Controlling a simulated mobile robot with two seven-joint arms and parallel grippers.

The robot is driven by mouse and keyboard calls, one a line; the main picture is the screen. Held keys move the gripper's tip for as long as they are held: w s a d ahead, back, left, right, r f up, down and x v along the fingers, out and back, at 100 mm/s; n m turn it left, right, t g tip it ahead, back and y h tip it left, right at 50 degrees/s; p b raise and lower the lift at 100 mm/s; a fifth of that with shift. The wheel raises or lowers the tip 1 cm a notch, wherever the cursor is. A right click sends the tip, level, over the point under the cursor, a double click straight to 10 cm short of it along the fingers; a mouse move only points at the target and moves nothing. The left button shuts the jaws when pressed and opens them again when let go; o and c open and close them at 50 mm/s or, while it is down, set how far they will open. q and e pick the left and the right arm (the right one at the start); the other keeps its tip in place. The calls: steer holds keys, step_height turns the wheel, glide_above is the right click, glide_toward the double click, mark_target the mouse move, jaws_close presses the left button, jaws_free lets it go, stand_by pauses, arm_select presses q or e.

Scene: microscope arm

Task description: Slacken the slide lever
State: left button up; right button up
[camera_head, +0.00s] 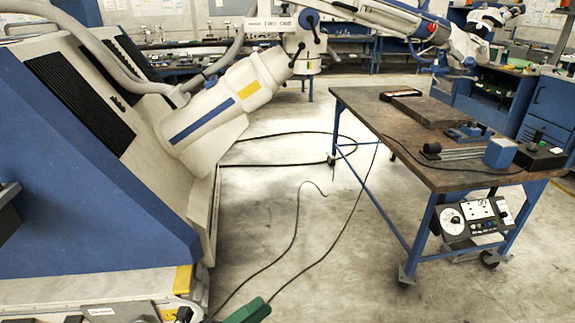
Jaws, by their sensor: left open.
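A white and blue jointed microscope arm (388,16) crosses the top of the view. At its left joint is a round blue knob (308,18). A thin black-tipped lever (297,54) hangs beside that joint; I cannot tell for sure whether it is the slide lever or how tight it is. What shows of my left gripper (8,195) is a small grey and dark part at the left edge, mostly cut off. It is open, well apart from the levers, and nothing shows in it. My right gripper is not in view.
A large blue and white machine (85,190) fills the left side. A wheeled workbench (365,112) with tools and boxes stands at the right, a control box (472,217) below its top.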

arm_select(q)
steer(key=s+a+f+n+y, duration=0.6)
steer(key=f+n, duration=0.5)
steer(key=n, duration=0.2)
steer(key=s+a+f+n+y, duration=0.6)
steer(key=s+f+n+y, duration=0.2)
steer(key=f+n, duration=0.3)
steer(key=n+y, duration=0.1)
steer(key=n, duration=0.1)
steer(key=shift+s+f+n+p, duration=0.15)
steer(key=shift+f+n+p, duration=0.15)
steer(key=shift+f, duration=0.05)
steer(key=s+f+n+g, duration=0.1)
steer(key=s, duration=0.1)
steer(key=s+a+f+n+g, duration=0.1)
steer(key=s, duration=0.1)
steer(key=s+f+n+y, duration=0.1)
steer(key=s, duration=0.2)
steer(key=shift+a+f+g, duration=0.15)
steer(key=shift+f+g, duration=0.25)
steer(key=shift+c, duration=0.2)
steer(key=shift+s+f+n, duration=0.1)
steer(key=shift+s+n, duration=0.1)
steer(key=shift+n, duration=0.1)
steer(key=shift+c, duration=1.1)
steer(key=shift+w, duration=0.15)
steer(key=shift+c, duration=0.3)
